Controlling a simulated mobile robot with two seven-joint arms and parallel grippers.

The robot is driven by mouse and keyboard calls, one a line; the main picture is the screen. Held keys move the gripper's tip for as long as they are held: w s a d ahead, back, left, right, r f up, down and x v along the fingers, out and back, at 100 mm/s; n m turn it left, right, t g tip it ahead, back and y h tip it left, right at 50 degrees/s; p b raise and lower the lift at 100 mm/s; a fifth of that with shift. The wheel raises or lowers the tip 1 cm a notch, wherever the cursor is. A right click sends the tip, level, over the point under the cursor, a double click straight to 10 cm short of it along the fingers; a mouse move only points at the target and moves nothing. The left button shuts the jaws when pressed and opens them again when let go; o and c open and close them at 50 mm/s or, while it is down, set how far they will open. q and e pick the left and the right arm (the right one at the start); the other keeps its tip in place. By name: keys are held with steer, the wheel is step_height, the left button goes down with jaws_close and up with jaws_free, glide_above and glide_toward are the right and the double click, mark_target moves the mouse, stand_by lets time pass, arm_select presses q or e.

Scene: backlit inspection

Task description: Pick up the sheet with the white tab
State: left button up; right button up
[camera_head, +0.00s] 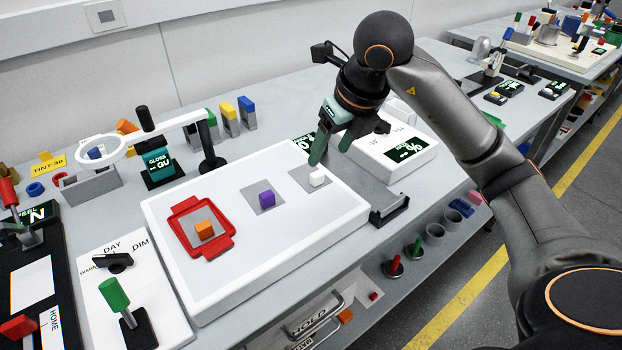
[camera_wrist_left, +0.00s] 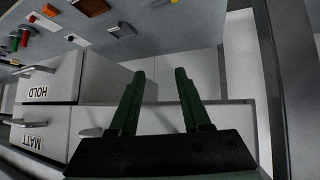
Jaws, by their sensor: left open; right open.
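The sheet with the white tab is a small grey square (camera_head: 307,181) with a white block-like tab (camera_head: 317,176). It lies at the right end of the white light panel (camera_head: 270,265). My right gripper (camera_head: 330,153) is open, just above and behind the white tab. One fingertip comes close to the tab in the picture; I cannot tell whether it touches. The left wrist view shows my left gripper (camera_wrist_left: 160,75) open and empty in front of the bench's drawer fronts; it is not in the head view.
A grey sheet with a purple tab (camera_head: 267,198) lies mid-panel. An orange tab (camera_head: 203,229) sits inside a red frame (camera_head: 226,246) at the left. A black-ended grey holder (camera_head: 390,208) and a white scale-like box (camera_head: 400,165) stand right of the panel. A ring magnifier (camera_head: 104,148) stands behind.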

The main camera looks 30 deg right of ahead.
mark_target(318, 174)
steer(key=x, duration=0.9)
steer(key=shift+w+d, duration=0.1)
steer(key=shift+d, duration=0.05)
steer(key=shift+c, duration=0.3)
jaws_close()
steer(key=shift+r, duration=0.1)
